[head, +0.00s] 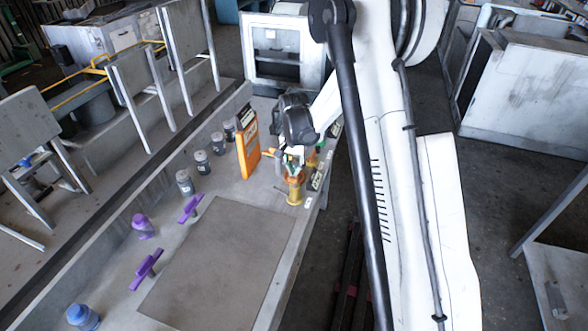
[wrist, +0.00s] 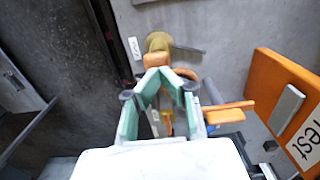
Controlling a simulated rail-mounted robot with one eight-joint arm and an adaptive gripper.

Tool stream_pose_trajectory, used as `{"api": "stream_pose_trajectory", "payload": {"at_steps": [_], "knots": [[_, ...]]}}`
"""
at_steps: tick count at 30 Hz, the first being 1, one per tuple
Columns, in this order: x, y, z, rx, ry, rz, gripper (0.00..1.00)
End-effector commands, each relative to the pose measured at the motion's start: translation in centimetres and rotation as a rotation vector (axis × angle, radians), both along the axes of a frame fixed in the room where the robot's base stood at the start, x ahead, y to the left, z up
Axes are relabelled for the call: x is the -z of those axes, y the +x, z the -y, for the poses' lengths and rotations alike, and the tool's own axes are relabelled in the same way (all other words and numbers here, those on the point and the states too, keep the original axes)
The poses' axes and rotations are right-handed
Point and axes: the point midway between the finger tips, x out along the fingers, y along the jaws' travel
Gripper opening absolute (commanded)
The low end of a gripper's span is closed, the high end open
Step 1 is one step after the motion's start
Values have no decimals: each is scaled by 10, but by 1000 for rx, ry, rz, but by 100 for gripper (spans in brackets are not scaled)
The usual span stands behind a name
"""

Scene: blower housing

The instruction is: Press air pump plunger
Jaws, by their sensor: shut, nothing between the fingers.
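An orange and yellow pump-like part (head: 294,193) stands on the bench near its right edge in the head view; I take it to be the air pump. My gripper (head: 292,165) is right above it, pointing down. In the wrist view, the green fingers of my gripper (wrist: 158,74) meet at the tips and hold nothing. The pump's orange and yellow body (wrist: 157,52) shows just past the fingertips. The fingers cover part of it, and I cannot tell whether they touch the plunger.
An orange box labelled "Test" (head: 246,156) stands left of my gripper; it also shows in the wrist view (wrist: 275,85). Several grey jars (head: 202,163) line the bench's back. Purple parts (head: 146,268) lie further forward. The grey mat (head: 220,265) is clear.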

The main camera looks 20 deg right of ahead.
Motion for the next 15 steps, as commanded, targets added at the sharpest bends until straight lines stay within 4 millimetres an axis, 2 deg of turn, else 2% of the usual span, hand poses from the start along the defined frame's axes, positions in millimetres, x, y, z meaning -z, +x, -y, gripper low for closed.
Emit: {"api": "stream_pose_trajectory", "payload": {"at_steps": [15], "knots": [[36,0,0,0,0,0,0]]}}
